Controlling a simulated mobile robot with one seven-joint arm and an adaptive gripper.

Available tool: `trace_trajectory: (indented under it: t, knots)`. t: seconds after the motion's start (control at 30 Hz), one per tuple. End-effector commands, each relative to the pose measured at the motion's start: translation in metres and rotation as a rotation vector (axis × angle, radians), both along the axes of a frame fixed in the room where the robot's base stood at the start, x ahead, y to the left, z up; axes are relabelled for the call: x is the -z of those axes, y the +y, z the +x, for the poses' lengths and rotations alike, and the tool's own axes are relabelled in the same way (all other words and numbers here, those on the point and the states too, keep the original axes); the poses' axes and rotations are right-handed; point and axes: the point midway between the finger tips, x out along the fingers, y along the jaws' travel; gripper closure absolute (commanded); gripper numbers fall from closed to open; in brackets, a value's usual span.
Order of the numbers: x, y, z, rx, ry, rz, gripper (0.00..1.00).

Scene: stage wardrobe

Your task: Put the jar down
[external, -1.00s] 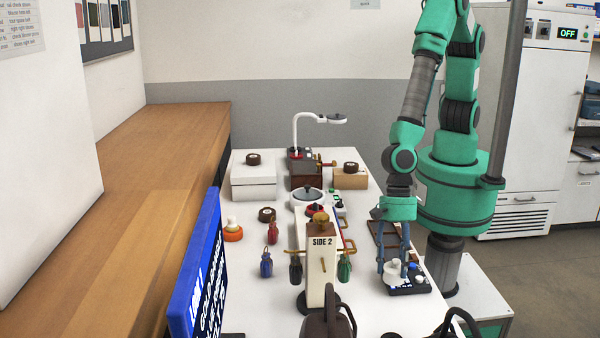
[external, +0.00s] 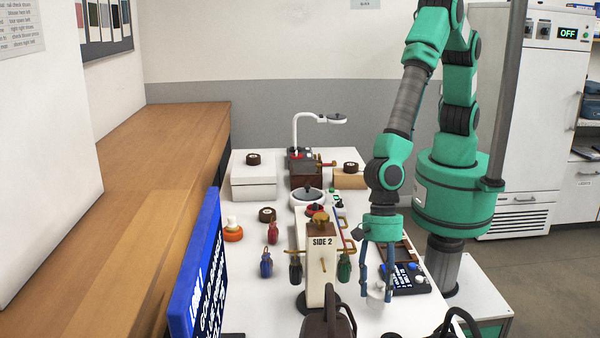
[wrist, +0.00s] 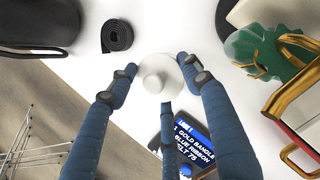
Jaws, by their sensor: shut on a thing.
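The jar (external: 376,292) is small and white with a rounded knob on top, and stands upright between my gripper's fingers. It also shows in the wrist view (wrist: 158,80), seen from above. My gripper (external: 377,297) points down over the front right part of the white table (external: 355,318) and is shut on the jar. Its blue fingers surround the jar in the wrist view (wrist: 155,84). I cannot tell whether the jar's base touches the table.
A dark device with a blue display (external: 405,278) lies just right of the jar. A cream stand marked SIDE 2 (external: 321,265) with hanging small bags is to the left. A black roll (wrist: 117,33) lies near the jar in the wrist view. Some white tabletop beside the jar is bare.

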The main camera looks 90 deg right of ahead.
Motion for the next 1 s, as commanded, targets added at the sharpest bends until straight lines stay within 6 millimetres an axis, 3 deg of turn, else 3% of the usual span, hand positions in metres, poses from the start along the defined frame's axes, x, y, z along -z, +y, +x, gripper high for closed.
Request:
trace_trajectory:
  t: [0.3,0.6,1.0]
  knots:
    - [0.001,0.008,0.006,-0.001,-0.001,0.001,1.00]
    - [0.035,0.007,0.005,0.000,0.000,0.000,1.00]
    - [0.037,0.007,0.006,0.000,0.000,0.000,1.00]
